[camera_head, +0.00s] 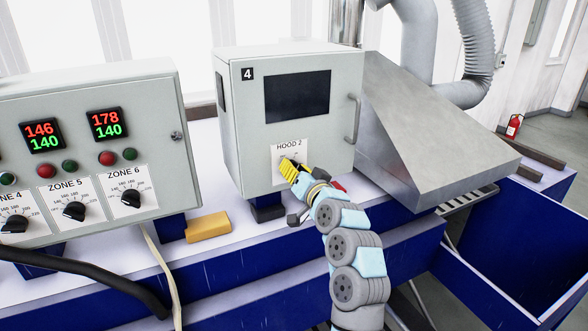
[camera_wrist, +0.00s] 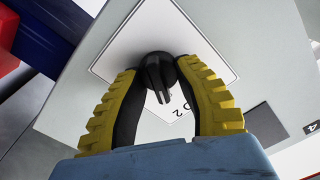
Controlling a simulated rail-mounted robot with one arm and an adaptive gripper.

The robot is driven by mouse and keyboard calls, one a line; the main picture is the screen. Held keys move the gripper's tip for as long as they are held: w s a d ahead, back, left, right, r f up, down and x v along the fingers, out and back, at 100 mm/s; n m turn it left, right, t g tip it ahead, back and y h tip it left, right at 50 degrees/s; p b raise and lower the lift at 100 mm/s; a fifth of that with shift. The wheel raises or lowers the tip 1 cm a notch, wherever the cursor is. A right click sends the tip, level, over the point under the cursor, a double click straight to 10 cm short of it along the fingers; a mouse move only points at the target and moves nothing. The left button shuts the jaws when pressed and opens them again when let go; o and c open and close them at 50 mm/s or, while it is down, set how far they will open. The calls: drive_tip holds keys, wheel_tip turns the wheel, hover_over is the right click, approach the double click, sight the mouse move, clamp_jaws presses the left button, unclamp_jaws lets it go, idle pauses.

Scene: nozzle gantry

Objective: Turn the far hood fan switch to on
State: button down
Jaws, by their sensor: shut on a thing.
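The hood fan switch (camera_wrist: 157,72) is a black rotary knob on a white plate labelled HOOD 2 (camera_head: 289,145). The plate is low on the front of a grey cabinet (camera_head: 240,130) marked 4. My gripper (camera_head: 286,165), with yellow ribbed fingers, reaches the plate and hides the knob in the head view. In the wrist view my gripper (camera_wrist: 158,75) has one fingertip on each side of the knob, closed on it. The knob's narrow bar points towards the gripper's palm. The on and off marks cannot be read.
A grey zone panel (camera_head: 100,90) with dials and displays stands left of the cabinet. A yellow block (camera_head: 208,227) lies on the ledge below. The cabinet's handle (camera_head: 353,118) is right of my gripper. A metal hood (camera_head: 425,130) is further right.

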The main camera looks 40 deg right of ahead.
drive_tip(key=shift+f, duration=0.1)
drive_tip(key=c, duration=0.6)
unclamp_jaws()
drive_tip(key=shift+c, duration=0.2)
drive_tip(key=v, duration=1.2)
